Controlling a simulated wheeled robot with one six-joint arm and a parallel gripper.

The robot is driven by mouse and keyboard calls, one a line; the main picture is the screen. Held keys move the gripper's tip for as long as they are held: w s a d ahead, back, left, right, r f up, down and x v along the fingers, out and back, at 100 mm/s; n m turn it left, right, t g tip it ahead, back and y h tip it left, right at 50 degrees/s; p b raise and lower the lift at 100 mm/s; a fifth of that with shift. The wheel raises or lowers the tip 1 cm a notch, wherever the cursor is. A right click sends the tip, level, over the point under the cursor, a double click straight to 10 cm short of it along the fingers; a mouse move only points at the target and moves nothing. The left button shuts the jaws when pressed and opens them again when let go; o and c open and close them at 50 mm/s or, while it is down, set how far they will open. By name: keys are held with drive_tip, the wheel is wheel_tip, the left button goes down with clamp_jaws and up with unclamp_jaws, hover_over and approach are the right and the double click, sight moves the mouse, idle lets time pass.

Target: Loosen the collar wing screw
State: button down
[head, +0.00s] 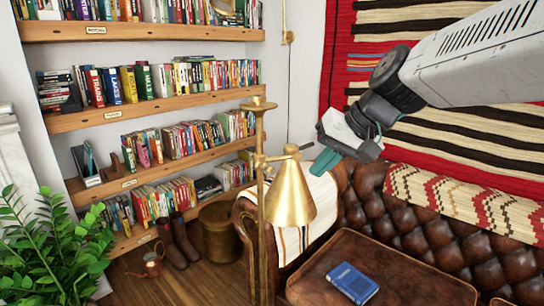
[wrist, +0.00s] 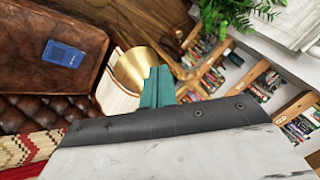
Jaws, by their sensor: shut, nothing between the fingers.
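A brass floor lamp has an upright pole (head: 263,240) and a cone shade (head: 290,196) hanging to the right of it. A brass collar (head: 260,161) sits on the pole, with a short arm running right to the shade top. The wing screw is too small to make out surely. My gripper (head: 324,162), with teal fingers, is shut and empty, right of the collar and above and right of the shade. In the wrist view the shut fingers (wrist: 157,88) overlap the brass shade (wrist: 130,70), partly hiding it; whether they touch it I cannot tell.
Bookshelves (head: 150,105) stand behind the lamp. A green plant (head: 50,245) is at the lower left. Boots (head: 178,238) and a brass bin (head: 218,232) stand on the floor.

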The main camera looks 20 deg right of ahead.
drive_tip(key=w+r+t+y, duration=0.1)
drive_tip(key=w+r+t, duration=0.3)
drive_tip(key=w+r, duration=0.3)
hover_over(264, 167)
drive_tip(key=d, duration=0.4)
wheel_tip(264, 167, down, 6)
drive_tip(key=shift+s+a+f+n, duration=0.15)
drive_tip(key=shift+s+a+f, duration=0.05)
drive_tip(key=shift+a+f, duration=0.4)
drive_tip(key=shift+s+a+f+n, duration=0.15)
drive_tip(key=shift+a+f, duration=0.35)
drive_tip(key=shift+f, duration=0.15)
drive_tip(key=shift+a+f, duration=0.2)
drive_tip(key=shift+f, duration=0.15)
drive_tip(key=shift+d, duration=0.1)
